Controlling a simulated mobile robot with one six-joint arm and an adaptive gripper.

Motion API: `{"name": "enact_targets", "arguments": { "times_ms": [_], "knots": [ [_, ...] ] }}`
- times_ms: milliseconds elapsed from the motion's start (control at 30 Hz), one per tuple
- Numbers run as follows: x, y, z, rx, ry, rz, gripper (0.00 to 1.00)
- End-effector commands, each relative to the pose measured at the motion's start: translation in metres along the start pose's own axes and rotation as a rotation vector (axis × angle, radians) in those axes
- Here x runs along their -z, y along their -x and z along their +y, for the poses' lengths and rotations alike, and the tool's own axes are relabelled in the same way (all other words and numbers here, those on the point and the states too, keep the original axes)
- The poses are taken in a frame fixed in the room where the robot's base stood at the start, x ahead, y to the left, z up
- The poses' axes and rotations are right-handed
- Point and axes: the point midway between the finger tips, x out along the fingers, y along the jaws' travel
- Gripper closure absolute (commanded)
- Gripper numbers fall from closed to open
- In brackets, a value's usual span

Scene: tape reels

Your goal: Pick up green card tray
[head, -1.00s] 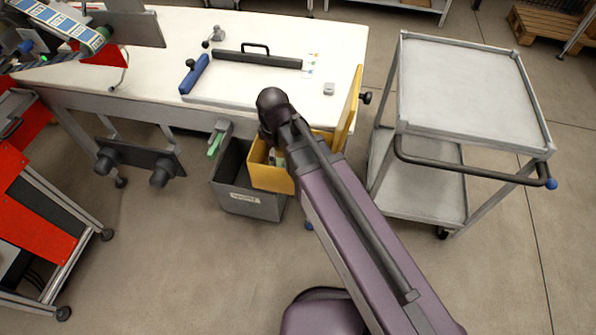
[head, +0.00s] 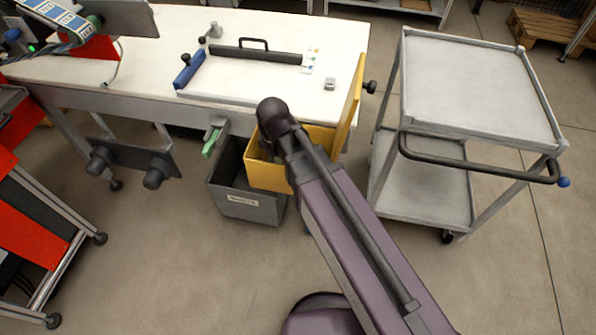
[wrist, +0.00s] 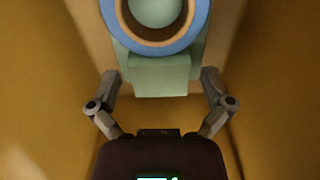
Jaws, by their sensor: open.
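In the wrist view a pale green tray (wrist: 155,80) sits between yellow walls, with a blue-rimmed round reel (wrist: 185,38) over its upper part. I take it to be the green card tray. My gripper (wrist: 160,76) is open, with one finger on each side of the tray's near end. I cannot tell whether the fingers touch it. In the head view my arm reaches to the yellow bin (head: 268,177), and it hides my gripper and the tray.
A grey bin (head: 247,208) stands beside the yellow bin, below the white table (head: 150,85). A green-handled tool (head: 210,142) hangs at the table edge. A grey trolley (head: 470,90) stands to the right. An orange-red machine (head: 35,215) is at the left; open floor lies between.

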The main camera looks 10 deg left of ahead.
Motion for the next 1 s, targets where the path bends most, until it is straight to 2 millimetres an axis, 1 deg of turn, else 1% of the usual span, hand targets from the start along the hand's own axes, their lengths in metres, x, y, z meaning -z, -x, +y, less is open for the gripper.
{"name": "enact_targets", "arguments": {
  "times_ms": [467, 500, 567, 600, 667, 700, 733, 767, 1000],
  "knots": [
    [0.0003, 0.0004, -0.0002, 0.000, 0.001, 0.000, 0.00],
    [0.0003, 0.0004, -0.0002, 0.000, 0.001, 0.000, 0.12],
    [0.0003, 0.0004, -0.0003, 0.000, 0.001, 0.000, 0.30],
    [0.0003, 0.0004, -0.0002, 0.000, 0.001, 0.000, 0.42],
    [0.0004, 0.0004, -0.0003, 0.000, 0.001, 0.000, 0.59],
    [0.0004, 0.0004, -0.0003, 0.000, 0.001, 0.000, 0.71],
    [0.0004, 0.0004, -0.0003, 0.000, 0.001, 0.000, 0.80],
    [0.0004, 0.0004, -0.0003, 0.000, 0.001, 0.000, 0.84],
    [0.0004, 0.0005, -0.0003, 0.000, 0.001, 0.000, 0.84]
  ]
}}
